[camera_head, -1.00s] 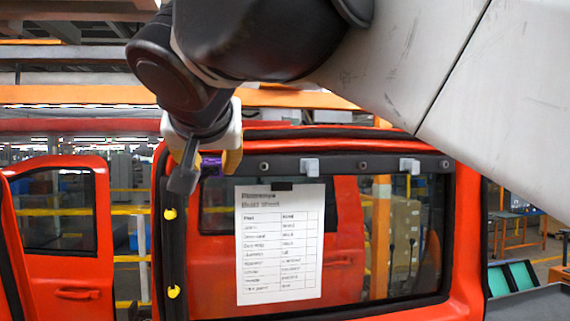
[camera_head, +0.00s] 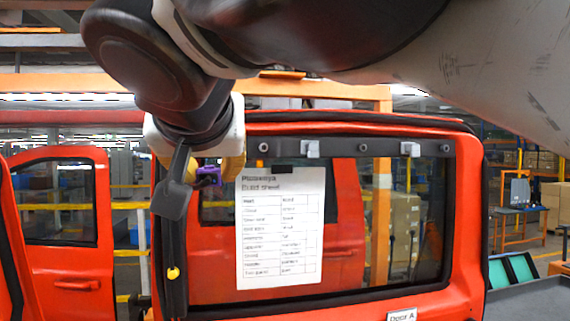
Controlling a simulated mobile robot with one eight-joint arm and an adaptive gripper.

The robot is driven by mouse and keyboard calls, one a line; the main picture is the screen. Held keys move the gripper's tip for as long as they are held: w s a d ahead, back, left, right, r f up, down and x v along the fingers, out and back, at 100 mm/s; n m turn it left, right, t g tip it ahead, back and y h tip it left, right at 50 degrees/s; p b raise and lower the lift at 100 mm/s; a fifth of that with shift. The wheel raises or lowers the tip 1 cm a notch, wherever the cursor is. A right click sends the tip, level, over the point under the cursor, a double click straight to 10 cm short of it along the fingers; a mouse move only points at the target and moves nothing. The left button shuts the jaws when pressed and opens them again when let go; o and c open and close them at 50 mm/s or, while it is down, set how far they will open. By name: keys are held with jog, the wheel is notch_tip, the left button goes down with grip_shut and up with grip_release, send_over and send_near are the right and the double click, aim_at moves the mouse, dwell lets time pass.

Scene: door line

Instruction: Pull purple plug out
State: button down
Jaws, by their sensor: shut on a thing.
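My gripper (camera_head: 206,176) is shut on the purple plug (camera_head: 209,171). Its yellow-tipped jaws and a dark finger-like part show at the upper left of the red door (camera_head: 468,230). The plug lies in the picture over the upper left of the door window. Only part of it shows between the jaws. I cannot tell for sure whether its far end is clear of the door. One yellow plug (camera_head: 173,273) sits on the dark left strip of the door.
A build sheet (camera_head: 280,228) hangs on the window. A dark rail with grey clips (camera_head: 313,149) runs along the top. Another red door (camera_head: 70,240) stands at the left. A grey surface with teal panels (camera_head: 513,272) is at the right.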

jog(key=s+d+f+b, duration=0.1)
jog(key=s+f+b, duration=0.3)
jog(key=s+f, duration=0.3)
jog(key=shift+s+d+f, duration=0.35)
jog(key=shift+s+f, duration=0.05)
jog(key=shift+f, duration=0.1)
